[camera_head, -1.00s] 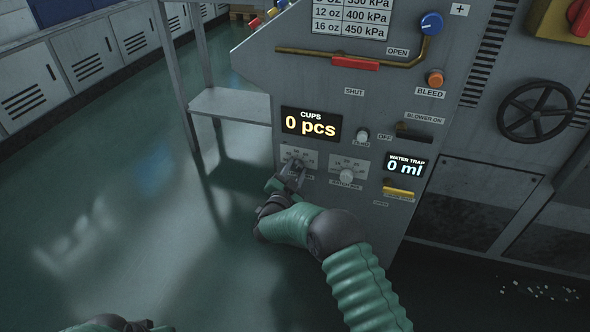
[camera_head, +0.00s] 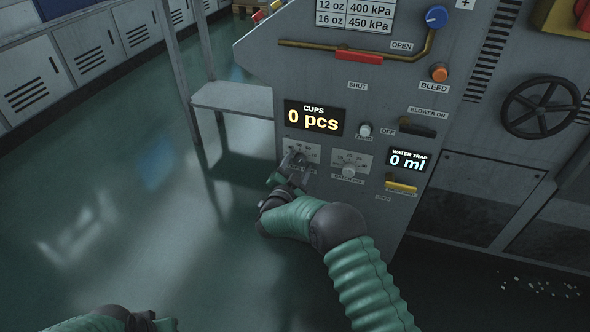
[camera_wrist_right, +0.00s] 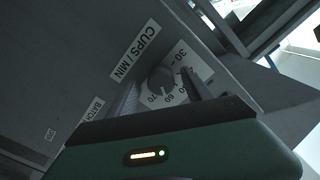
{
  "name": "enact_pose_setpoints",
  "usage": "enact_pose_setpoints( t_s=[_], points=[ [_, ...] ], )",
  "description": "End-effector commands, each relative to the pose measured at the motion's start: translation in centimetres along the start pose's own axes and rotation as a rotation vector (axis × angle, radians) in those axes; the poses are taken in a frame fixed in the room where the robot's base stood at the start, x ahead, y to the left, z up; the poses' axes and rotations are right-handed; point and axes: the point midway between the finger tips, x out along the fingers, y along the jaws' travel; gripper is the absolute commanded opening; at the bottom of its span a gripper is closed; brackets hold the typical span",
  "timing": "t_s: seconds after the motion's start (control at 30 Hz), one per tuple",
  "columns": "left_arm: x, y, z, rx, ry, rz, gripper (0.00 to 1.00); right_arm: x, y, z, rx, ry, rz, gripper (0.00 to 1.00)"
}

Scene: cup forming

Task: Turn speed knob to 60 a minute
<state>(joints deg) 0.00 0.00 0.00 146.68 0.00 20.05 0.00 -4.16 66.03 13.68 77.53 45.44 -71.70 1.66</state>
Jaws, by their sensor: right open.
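The speed knob (camera_wrist_right: 161,80) is a dark round knob on a white dial marked 30 to 70, beside a CUPS / MIN label (camera_wrist_right: 136,52). In the head view the speed knob's dial plate (camera_head: 311,150) is at the lower left of the machine panel, with the knob partly behind my gripper. My right gripper (camera_head: 296,172) is open at the dial. In the right wrist view its fingers stand on either side of the knob. I cannot tell whether they touch it, nor which number the knob points to. My left gripper (camera_head: 150,323) is at the bottom edge, its fingers unclear.
A second, pale knob (camera_head: 349,170) sits right of the dial. Above are the CUPS display (camera_head: 314,118) reading 0 pcs and a small button (camera_head: 365,129). The blower switch (camera_head: 416,129), water trap display (camera_head: 408,160) and yellow handle (camera_head: 401,186) are farther right. Open floor lies left.

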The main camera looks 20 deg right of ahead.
Motion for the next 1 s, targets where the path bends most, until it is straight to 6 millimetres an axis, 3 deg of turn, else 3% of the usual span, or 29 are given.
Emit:
enact_pose_setpoints(
  t_s=[0.17, 0.4, 0.6, 0.77, 1.0],
  points=[
    [-2.0, 0.0, -0.5, 0.0, 0.0, 0.0, 0.36, -2.6, -0.5, -0.4, -0.002, -0.005, -0.001, 0.58],
    [-5.5, 0.0, -1.3, 0.0, 0.0, 0.0, 0.36, -9.7, -0.5, -0.4, -0.005, -0.006, -0.002, 0.58],
    [-7.3, 0.0, -1.7, 0.0, 0.0, 0.0, 0.36, -14.7, -0.2, -0.2, -0.004, -0.005, -0.001, 0.58],
    [-7.7, 0.0, -1.8, 0.0, 0.0, 0.0, 0.36, -16.5, 0.0, 0.1, -0.003, -0.002, 0.0, 0.58],
    [-7.6, 0.0, -1.8, 0.0, 0.0, 0.0, 0.36, -16.8, 0.1, 0.2, -0.002, -0.002, 0.001, 0.58]
  ],
)
